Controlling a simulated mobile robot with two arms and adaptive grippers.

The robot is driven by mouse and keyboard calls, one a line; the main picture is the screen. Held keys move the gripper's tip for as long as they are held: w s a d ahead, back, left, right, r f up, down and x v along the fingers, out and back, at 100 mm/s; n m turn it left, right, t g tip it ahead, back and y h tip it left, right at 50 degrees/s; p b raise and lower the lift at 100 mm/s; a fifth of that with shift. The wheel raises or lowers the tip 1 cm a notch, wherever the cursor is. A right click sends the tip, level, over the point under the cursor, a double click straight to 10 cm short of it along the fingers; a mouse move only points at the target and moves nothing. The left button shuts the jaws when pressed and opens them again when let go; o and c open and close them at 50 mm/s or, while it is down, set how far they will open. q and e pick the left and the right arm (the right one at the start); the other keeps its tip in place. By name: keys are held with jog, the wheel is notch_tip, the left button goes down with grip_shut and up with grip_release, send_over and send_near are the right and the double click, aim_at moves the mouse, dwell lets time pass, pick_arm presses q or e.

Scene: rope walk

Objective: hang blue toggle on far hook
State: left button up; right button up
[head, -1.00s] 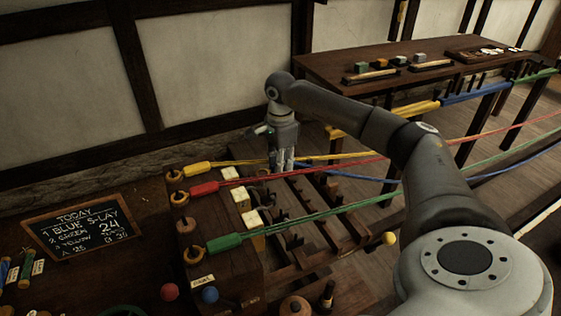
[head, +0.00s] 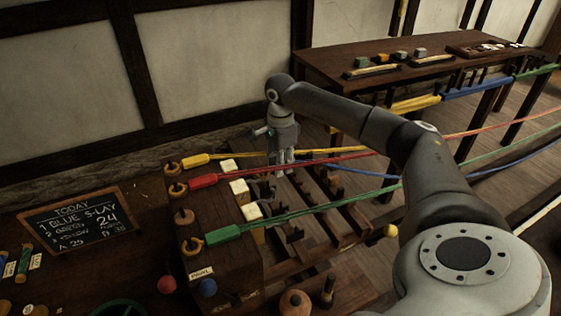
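My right gripper (head: 281,168) points down beyond the wooden post block, near the yellow and red ropes. Its fingertips are small and dark, and I cannot tell whether they are open or shut. The blue rope (head: 518,161) runs from the right towards the gripper; the blue toggle cannot be made out. On the block, a yellow toggle (head: 195,160), a red toggle (head: 203,181) and a green toggle (head: 223,235) sit by round wooden hooks. The hook (head: 184,217) between red and green has no toggle on it. My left gripper is out of view.
A chalkboard (head: 76,220) stands on the left bench. White cubes (head: 229,166) sit on the block's right side. Dark slatted rails lie beyond, and a long table (head: 420,55) stands behind.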

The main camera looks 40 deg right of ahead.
dwell(0.3)
jog(key=o, duration=0.9)
jog(key=shift+o, duration=0.2)
jog(key=shift+r+p, duration=3)
jog(key=shift+r, duration=0.95)
